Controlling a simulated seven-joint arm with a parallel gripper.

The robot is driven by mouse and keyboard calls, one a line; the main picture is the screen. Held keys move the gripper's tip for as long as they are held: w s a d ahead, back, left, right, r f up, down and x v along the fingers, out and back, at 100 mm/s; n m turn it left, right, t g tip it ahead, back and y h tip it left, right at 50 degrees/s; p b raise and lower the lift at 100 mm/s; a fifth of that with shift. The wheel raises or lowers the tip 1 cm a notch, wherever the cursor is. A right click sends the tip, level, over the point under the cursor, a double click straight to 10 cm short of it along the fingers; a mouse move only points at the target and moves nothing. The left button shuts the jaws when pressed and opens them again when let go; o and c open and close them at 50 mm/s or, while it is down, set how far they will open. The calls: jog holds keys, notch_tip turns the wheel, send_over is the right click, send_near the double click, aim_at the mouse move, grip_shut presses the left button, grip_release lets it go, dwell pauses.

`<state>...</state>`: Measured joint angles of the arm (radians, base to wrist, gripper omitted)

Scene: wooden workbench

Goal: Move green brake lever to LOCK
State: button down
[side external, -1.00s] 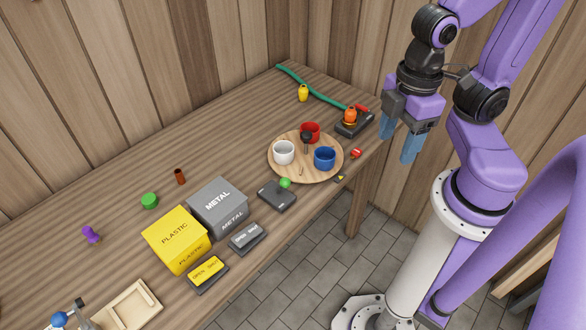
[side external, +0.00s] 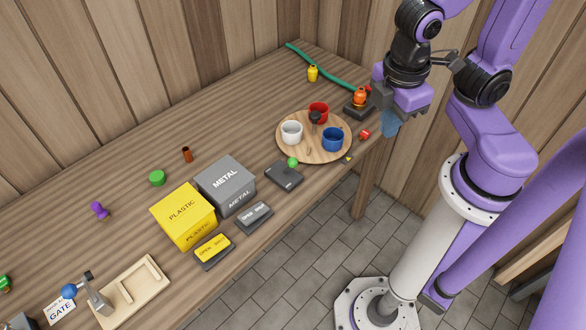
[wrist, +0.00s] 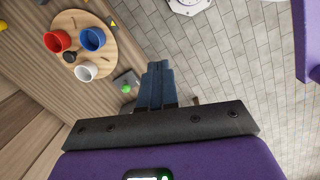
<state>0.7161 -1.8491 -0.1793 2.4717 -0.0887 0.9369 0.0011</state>
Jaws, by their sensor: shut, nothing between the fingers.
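The green brake lever shows as a round green knob (side external: 292,162) on a dark base box (side external: 284,175), near the front edge of the bench beside the round board. In the wrist view the green knob (wrist: 126,88) sits on its box, left of my fingers. I cannot read a LOCK mark in either view. My gripper (side external: 390,126) is shut and empty, off the right end of the bench and apart from the lever. Its blue fingers (wrist: 158,66) lie together in the wrist view.
A round wooden board (side external: 340,157) holds white, red and blue cups just behind the lever. A grey METAL box (side external: 225,185) and yellow PLASTIC box (side external: 183,216) stand to its left. An orange-topped dark device (side external: 360,104) sits near my gripper. Floor shows in front.

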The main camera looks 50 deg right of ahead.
jog(key=w+a+f+n+t+h, duration=0.3)
jog(key=w+a+f+n+h, duration=0.3)
jog(key=a, duration=0.3)
jog(key=a+f+n+t+h, duration=0.2)
jog(key=a+f+n+t, duration=0.4)
jog(key=a+f+n, duration=0.1)
jog(key=shift+s+a+f, duration=0.25)
jog(key=shift+a+f, duration=0.2)
jog(key=shift+a, duration=0.95)
send_near(293, 166)
jog(key=x, duration=0.5)
jog(key=shift+w+f, duration=0.15)
jog(key=shift+f, duration=0.15)
jog(key=shift+w+d, duration=0.35)
jog(key=shift+d, duration=0.05)
